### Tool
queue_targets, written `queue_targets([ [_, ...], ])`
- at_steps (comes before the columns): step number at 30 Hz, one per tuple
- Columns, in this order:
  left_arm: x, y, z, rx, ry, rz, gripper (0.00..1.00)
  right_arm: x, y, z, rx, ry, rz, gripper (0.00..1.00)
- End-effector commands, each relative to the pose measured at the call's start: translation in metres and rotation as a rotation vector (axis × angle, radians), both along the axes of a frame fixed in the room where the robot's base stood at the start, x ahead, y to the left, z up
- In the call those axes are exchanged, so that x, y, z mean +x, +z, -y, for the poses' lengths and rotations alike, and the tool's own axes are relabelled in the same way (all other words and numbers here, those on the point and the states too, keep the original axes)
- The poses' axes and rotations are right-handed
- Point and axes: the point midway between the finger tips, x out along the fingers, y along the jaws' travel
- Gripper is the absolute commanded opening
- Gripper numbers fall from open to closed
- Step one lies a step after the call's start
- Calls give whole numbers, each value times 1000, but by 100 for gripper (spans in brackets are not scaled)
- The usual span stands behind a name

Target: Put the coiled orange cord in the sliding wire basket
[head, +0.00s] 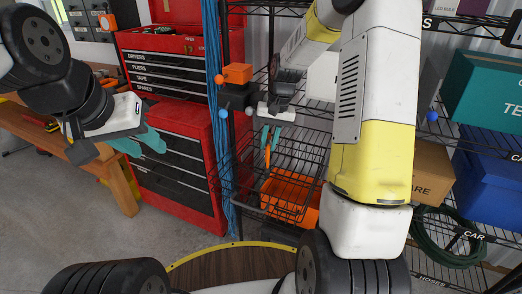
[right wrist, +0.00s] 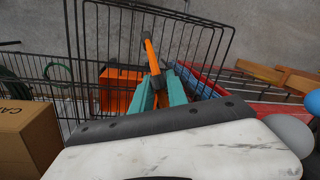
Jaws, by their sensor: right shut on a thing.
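My right gripper (head: 271,138) points down over the wire basket (head: 228,180), its teal fingers shut on a thin orange piece with a dark part. I take this to be the orange cord (head: 268,155), seen nearly edge-on. In the right wrist view the cord (right wrist: 152,55) stands up between the fingertips (right wrist: 160,88), with the black wire basket (right wrist: 227,40) around and below it. I cannot tell whether the cord touches the basket. The basket sticks out from the shelf rack. My left gripper (head: 140,143) is empty, its teal fingers apart, well left of the basket.
An orange bin (head: 305,212) sits below the basket and also shows in the right wrist view (right wrist: 115,98). A red tool chest (head: 170,205) stands left of the rack, with blue strands (head: 212,60) between. A cardboard box (head: 432,172) and green hose (head: 450,235) are at right.

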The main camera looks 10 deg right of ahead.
Motion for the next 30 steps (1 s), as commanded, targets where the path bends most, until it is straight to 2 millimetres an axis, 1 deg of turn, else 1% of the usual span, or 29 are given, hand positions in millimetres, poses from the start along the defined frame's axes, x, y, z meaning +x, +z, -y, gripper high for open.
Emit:
queue_targets([
  [1, 0, 0, 0, 0, 0, 0, 36, 1, -8, 1, 0, -1, -2, 0],
  [6, 0, 0, 0, 0, 0, 0, 36, 3, -26, 2, 0, 0, -1, 0],
  [11, 0, 0, 0, 0, 0, 0, 36, 4, -35, 2, 0, 0, 1, 0],
  [14, 0, 0, 0, 0, 0, 0, 36, 4, -47, 3, 1, 0, -3, 0],
  [19, 0, 0, 0, 0, 0, 0, 36, 5, -73, 5, 0, -1, -2, 0],
  [21, 0, 0, 0, 0, 0, 0, 36, 6, -76, 6, 0, -1, 1, 0],
  [30, 0, 0, 0, 0, 0, 0, 36, 6, -78, 5, 0, -1, 1, 0],
])
